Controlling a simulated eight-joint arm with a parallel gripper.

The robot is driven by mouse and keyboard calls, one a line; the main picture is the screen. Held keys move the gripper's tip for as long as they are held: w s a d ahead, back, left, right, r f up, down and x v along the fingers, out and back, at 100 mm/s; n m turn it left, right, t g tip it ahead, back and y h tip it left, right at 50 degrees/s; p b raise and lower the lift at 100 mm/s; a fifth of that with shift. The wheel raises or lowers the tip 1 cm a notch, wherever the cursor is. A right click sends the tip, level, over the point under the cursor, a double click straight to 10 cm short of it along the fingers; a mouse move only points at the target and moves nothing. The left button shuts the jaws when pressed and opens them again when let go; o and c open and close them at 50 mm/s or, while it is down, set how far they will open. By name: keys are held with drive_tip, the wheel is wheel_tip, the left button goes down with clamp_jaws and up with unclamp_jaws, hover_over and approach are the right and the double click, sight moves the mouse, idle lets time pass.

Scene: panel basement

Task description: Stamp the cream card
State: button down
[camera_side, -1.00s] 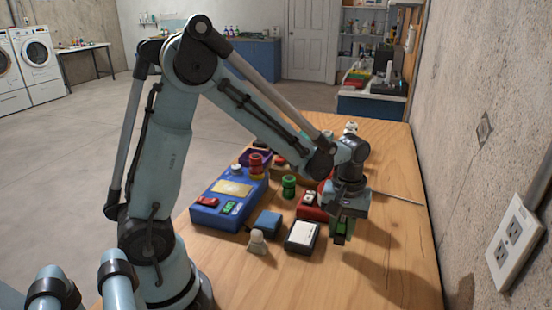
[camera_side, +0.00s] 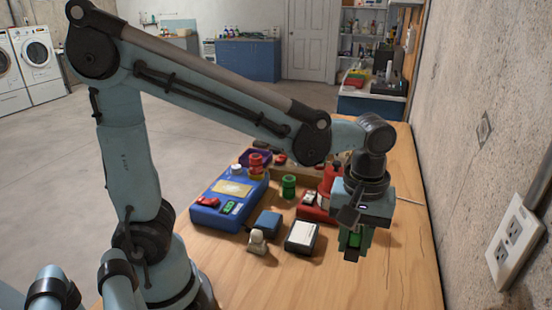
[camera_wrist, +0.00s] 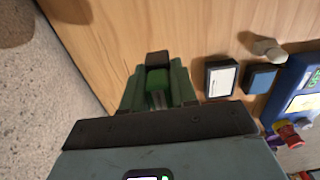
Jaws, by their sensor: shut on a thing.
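My gripper (camera_side: 354,245) is shut on a green block-like piece with a dark end, perhaps a stamp (camera_wrist: 157,80). It holds the piece over bare wood on the right part of the table. A pale yellow-cream card (camera_side: 234,188) lies on the blue tray (camera_side: 208,217), left of my gripper; its edge of the picture shows in the wrist view (camera_wrist: 302,103). A black block with a white top (camera_side: 302,236) sits nearer, left of my gripper; it also shows in the wrist view (camera_wrist: 220,78). Whether the held piece touches anything is unclear.
A blue block (camera_side: 267,224) and a pale peg-like piece (camera_side: 257,242) stand left of the white-topped block. A green cylinder (camera_side: 289,187), a red box (camera_side: 313,207) and a red stack (camera_side: 256,163) stand farther back. The table's front right is bare; a wall runs along its right.

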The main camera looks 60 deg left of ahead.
drive_tip(key=c, duration=1.4)
unclamp_jaws()
drive_tip(key=c, duration=0.3)
drive_tip(key=a, duration=0.9)
approach(303, 233)
drive_tip(key=shift+f, duration=2.65)
